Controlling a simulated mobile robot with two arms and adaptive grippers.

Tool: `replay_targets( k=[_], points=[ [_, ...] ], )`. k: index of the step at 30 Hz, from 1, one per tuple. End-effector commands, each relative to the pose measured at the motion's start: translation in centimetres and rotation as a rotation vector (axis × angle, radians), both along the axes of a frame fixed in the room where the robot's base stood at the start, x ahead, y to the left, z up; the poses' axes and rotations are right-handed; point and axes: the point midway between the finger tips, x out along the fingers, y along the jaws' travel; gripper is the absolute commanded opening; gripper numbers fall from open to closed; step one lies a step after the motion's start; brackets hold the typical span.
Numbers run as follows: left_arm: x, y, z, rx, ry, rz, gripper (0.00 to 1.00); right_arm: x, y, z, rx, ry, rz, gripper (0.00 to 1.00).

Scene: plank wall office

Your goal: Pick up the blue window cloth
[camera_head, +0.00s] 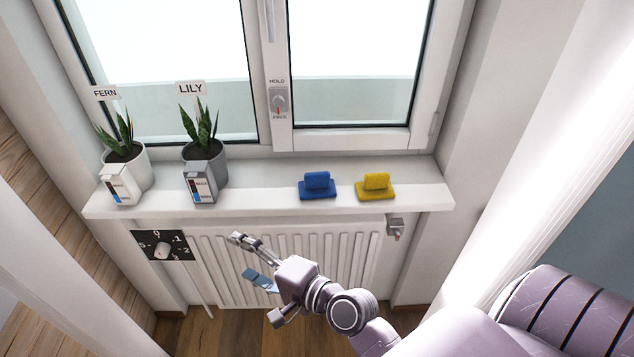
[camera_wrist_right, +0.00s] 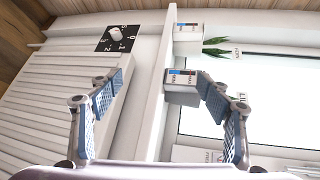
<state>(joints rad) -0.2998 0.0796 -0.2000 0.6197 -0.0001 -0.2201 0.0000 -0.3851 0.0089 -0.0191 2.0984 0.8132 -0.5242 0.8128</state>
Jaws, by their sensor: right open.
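The blue window cloth (camera_head: 317,187) sits on the white window sill (camera_head: 262,190), right of the middle, as a flat base with a raised block. My right gripper (camera_head: 248,258) is in front of the radiator, lower and to the left of the cloth and apart from it. Its two fingers are spread wide with nothing between them, as the right wrist view also shows (camera_wrist_right: 160,85). The blue cloth does not show in the right wrist view. My left gripper is in neither view.
A yellow cloth (camera_head: 376,189) sits just right of the blue one. Potted plants labelled FERN (camera_head: 122,160) and LILY (camera_head: 204,160) stand on the left of the sill. A dial plate (camera_head: 163,246) and radiator (camera_head: 335,258) are below. The sill between LILY and the blue cloth is clear.

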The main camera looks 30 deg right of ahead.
Motion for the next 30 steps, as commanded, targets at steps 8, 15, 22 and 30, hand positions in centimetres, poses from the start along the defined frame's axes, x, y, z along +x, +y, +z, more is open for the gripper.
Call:
replay_targets(
  k=[8, 15, 22, 30],
  points=[
    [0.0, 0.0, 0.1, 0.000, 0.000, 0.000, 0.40, 5.8, -11.7, 4.6, 0.933, -0.120, -0.494, 0.71],
    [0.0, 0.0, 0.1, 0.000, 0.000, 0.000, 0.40, 5.6, -20.1, 1.6, 1.446, -0.208, -0.792, 0.71],
    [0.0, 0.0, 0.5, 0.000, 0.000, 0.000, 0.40, 6.0, -22.2, 0.6, 1.554, -0.234, -0.858, 0.71],
    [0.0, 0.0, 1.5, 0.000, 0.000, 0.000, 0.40, 8.4, -23.8, 1.0, 1.548, -0.235, -0.857, 0.71]
  ],
)
